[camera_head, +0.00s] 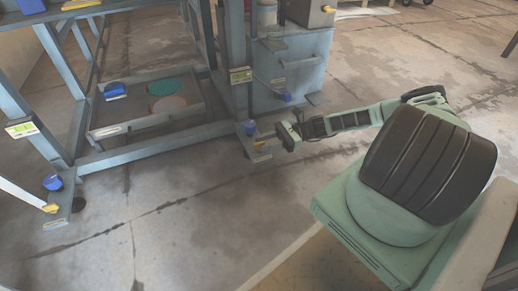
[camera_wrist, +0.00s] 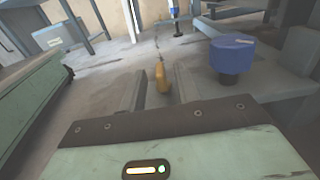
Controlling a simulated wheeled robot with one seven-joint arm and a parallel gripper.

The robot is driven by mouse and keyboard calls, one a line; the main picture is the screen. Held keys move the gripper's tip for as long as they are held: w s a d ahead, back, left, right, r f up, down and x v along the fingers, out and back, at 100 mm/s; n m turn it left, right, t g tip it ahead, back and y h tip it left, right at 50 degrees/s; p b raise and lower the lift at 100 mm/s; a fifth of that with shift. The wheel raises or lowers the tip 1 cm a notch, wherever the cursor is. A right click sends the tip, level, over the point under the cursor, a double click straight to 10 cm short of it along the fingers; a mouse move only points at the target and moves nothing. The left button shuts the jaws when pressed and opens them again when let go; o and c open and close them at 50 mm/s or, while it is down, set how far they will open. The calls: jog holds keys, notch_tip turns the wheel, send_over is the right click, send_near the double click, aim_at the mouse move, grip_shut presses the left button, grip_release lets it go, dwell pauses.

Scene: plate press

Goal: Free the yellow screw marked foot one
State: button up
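A yellow screw (camera_wrist: 162,78) stands between the two finger tips of my gripper (camera_wrist: 161,77) in the wrist view, with a gap visible on each side. My gripper is open. In the head view my gripper (camera_head: 270,143) is low at the near right foot plate (camera_head: 262,157) of the blue-grey press frame, where this yellow screw (camera_head: 259,146) is small and partly hidden. A blue knob (camera_wrist: 232,58) stands just right of the fingers in the wrist view. Another yellow screw (camera_head: 50,208) is on the left foot plate (camera_head: 58,220). I cannot read which foot is marked one.
Labels (camera_head: 240,75) are on the frame legs, too small to read. A blue knob (camera_head: 53,182) stands at the left foot. A low tray (camera_head: 195,117) with coloured discs is inside the frame. A grey-blue cabinet (camera_head: 300,75) stands behind my gripper. The floor in front is clear.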

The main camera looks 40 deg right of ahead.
aim_at(259, 146)
jog(key=shift+b+x, duration=0.35)
jog(key=shift+x, duration=0.95)
grip_shut()
jog(key=n+g, duration=0.3)
jog(key=g, duration=0.1)
jog(key=shift+f+g+y, duration=0.1)
jog(key=shift+g+y, duration=0.2)
jog(key=shift+n+g+b, duration=0.4)
jog(key=shift+n+g, duration=0.4)
jog(key=shift+g, duration=0.5)
